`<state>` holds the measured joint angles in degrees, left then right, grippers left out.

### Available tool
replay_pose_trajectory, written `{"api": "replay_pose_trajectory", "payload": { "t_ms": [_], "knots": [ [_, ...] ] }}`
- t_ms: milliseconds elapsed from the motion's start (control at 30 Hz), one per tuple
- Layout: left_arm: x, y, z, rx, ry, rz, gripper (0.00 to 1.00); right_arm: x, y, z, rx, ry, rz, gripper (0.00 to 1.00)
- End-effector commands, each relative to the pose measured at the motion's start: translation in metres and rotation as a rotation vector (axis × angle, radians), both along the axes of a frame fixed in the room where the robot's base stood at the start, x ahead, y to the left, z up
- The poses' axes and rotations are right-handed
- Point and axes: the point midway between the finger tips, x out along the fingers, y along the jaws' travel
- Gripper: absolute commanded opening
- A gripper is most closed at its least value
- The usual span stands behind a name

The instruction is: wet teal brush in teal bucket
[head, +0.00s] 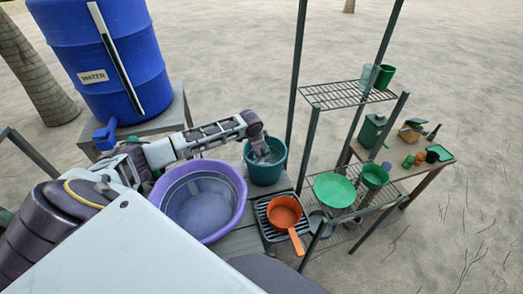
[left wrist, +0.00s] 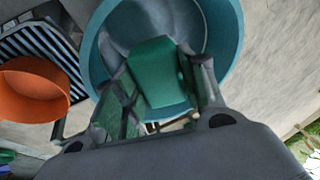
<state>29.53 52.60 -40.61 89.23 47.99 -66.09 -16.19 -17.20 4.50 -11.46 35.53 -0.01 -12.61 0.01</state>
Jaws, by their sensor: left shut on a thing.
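The teal bucket (head: 264,174) stands on a grey stand in the middle of the head view. It also fills the top of the left wrist view (left wrist: 232,45). My left gripper (head: 263,153) reaches over the bucket's rim with its fingers pointing down into the opening. In the left wrist view the fingers (left wrist: 168,92) are shut on a green-teal block (left wrist: 157,72), which appears to be the teal brush. The brush overlaps the bucket's opening. Its bristles are hidden, and I cannot tell whether they touch the water. My right gripper is not in view.
A purple basin (head: 240,188) stands left of the bucket, under my left arm. An orange pan (head: 284,213) sits on a dark rack in front. A wire shelf (head: 350,95) with green dishes stands to the right. A blue water barrel (head: 107,60) is behind at left.

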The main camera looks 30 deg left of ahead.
Motion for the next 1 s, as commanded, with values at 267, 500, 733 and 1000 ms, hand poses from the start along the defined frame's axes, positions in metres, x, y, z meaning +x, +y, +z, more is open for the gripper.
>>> {"api": "replay_pose_trajectory", "payload": {
  "t_ms": [267, 500, 733, 1000],
  "knots": [
    [0.001, 0.0, 0.018, 0.0, -0.001, 0.0, 0.21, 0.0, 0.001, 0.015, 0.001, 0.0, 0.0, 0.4],
    [0.0, 0.0, 0.034, 0.0, -0.001, 0.0, 0.21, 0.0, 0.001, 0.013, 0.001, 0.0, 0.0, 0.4],
    [0.0, 0.0, 0.05, 0.0, -0.001, 0.001, 0.21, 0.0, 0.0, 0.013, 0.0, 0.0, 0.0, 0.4],
    [0.0, 0.0, 0.066, 0.0, -0.001, 0.0, 0.21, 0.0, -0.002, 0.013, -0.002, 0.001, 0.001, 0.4]
  ]
}}
